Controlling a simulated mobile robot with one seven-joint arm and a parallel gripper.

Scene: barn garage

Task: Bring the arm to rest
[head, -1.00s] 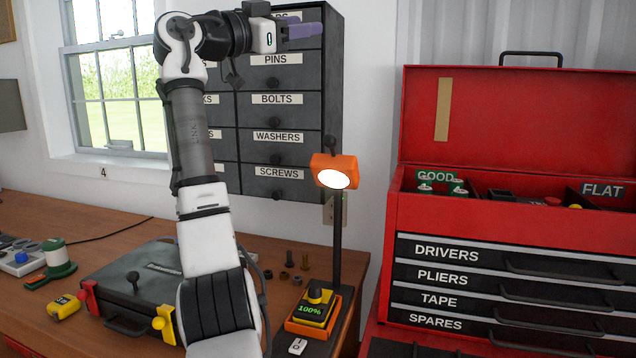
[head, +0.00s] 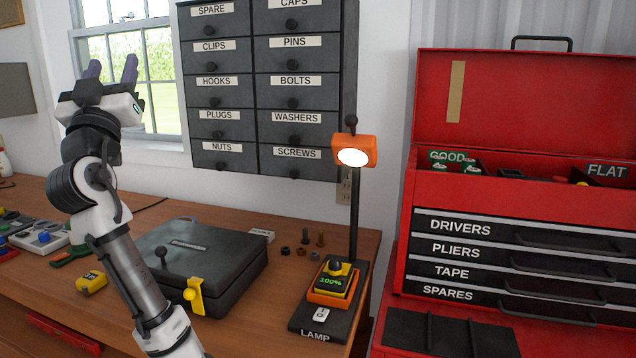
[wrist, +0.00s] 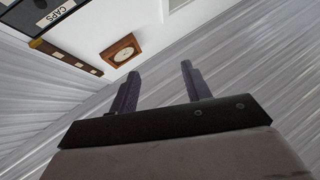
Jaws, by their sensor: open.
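My gripper (head: 112,70) is at the upper left of the head view, in front of the window, with its purple-grey fingers pointing up. In the wrist view my gripper (wrist: 158,88) shows its two fingers apart with nothing between them. My arm rises from the bottom of the head view, bent, in front of the left part of the workbench (head: 45,325). The gripper is well above the bench and touches nothing that I can see.
A dark case (head: 225,262) lies shut on the bench beside my arm. A lit orange lamp (head: 353,157) stands right of it. A drawer cabinet (head: 222,92) hangs on the wall. A red tool chest (head: 590,222) stands at right. The wrist view shows a wall clock (wrist: 122,50).

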